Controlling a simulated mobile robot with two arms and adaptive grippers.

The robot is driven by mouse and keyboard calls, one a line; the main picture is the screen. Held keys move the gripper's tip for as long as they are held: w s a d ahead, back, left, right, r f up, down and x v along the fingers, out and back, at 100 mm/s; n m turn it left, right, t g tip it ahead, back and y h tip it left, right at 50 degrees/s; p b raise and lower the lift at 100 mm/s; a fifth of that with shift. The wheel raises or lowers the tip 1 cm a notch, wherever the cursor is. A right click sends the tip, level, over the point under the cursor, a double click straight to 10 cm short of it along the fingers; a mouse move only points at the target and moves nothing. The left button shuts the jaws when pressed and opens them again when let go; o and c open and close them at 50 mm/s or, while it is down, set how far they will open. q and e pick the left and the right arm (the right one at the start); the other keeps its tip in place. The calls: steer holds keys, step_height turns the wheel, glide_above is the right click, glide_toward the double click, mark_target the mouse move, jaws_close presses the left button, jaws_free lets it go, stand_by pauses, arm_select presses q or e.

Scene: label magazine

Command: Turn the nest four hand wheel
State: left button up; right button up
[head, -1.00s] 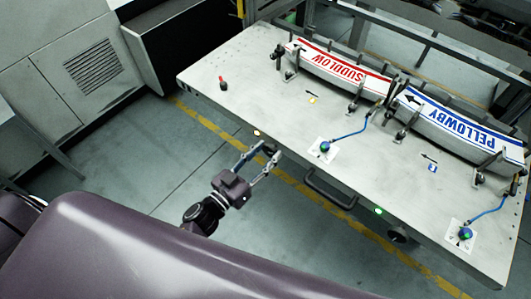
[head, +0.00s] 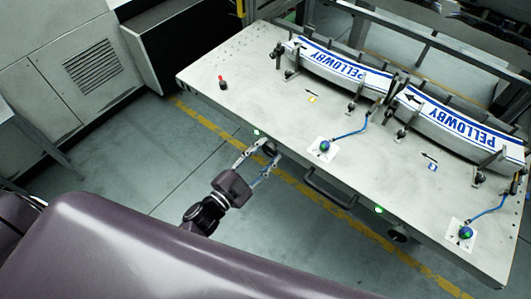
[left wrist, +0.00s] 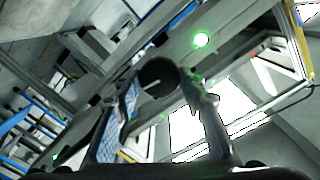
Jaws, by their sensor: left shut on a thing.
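My left gripper (head: 266,158) is at the table's front edge, its two fingers shut around a dark round hand wheel (left wrist: 158,74). In the left wrist view the fingers (left wrist: 165,100) lie on either side of the wheel. In the head view the wheel is mostly hidden by the fingers and table edge. A small green lamp (head: 257,132) glows just above it; it also shows in the left wrist view (left wrist: 201,40). The left label strip (head: 345,67) reads PELLOWBY in blue, like the right strip (head: 455,118). My right gripper is not in view.
A second dark hand wheel (head: 397,235) sits under the front edge, near a second green lamp (head: 379,210). A handle (head: 328,192) juts from the edge between the wheels.

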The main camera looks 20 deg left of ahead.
arm_select(q)
steer(key=m+b, duration=0.1)
steer(key=m, duration=0.3)
steer(key=shift+d+f+m, duration=0.1)
steer(key=shift+f+m, duration=0.05)
steer(key=shift+m, duration=0.15)
steer(key=shift+s+m+b, duration=0.1)
steer(key=shift+m+b, duration=0.5)
steer(key=shift+m, duration=1.3)
steer(key=o, duration=1.2)
steer(key=shift+c, duration=0.2)
steer(key=v, duration=1.2)
